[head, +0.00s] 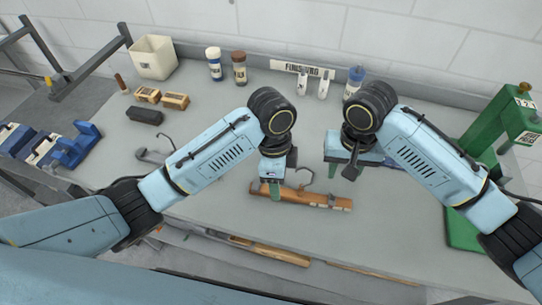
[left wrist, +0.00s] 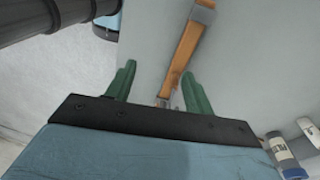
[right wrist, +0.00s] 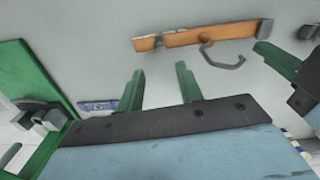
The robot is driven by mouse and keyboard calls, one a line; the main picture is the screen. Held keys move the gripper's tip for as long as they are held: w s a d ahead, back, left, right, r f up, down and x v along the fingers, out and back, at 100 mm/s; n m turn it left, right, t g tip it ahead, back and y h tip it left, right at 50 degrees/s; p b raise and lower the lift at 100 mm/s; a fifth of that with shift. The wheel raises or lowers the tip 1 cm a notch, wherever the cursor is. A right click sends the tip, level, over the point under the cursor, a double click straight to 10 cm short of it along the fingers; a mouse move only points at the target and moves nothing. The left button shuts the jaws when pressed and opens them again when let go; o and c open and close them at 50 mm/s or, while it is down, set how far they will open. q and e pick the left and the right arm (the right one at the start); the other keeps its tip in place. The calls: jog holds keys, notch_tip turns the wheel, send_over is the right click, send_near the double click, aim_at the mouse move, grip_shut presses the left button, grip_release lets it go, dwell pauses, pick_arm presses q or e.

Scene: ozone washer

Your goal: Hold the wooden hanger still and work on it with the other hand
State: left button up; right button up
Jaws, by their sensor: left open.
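The wooden hanger (head: 325,198) lies on the grey bench in front of me, its grey metal hook (head: 306,172) pointing to the back. My left gripper (head: 272,190) is right over the hanger's left end. In the left wrist view its green fingers are apart, with the hanger (left wrist: 185,48) running up from near the right finger; contact cannot be told. My right gripper (head: 340,170) is behind and right of the hanger. In the right wrist view its fingers (right wrist: 160,69) are apart and empty, clear of the hanger (right wrist: 205,37) and hook (right wrist: 222,58).
A green press stand (head: 490,130) stands at the right. A white bin (head: 154,57), bottles (head: 214,63), wooden blocks (head: 175,100) and a dark brush-like block (head: 145,116) are at the back left. Blue clamp-like items (head: 75,145) sit left. Bench between hanger and bottles is mostly clear.

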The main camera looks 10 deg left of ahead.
pick_arm(q)
jog(key=w+a+r+t+y, duration=0.1)
jog(key=w+a+r, duration=0.1)
jog(key=w+r, duration=0.1)
jog(key=shift+m, duration=0.3)
jog(key=f, duration=1.3)
jog(key=shift+w+f, duration=0.2)
jog(key=shift+f, duration=0.05)
jog(key=shift+c, duration=0.4)
grip_shut()
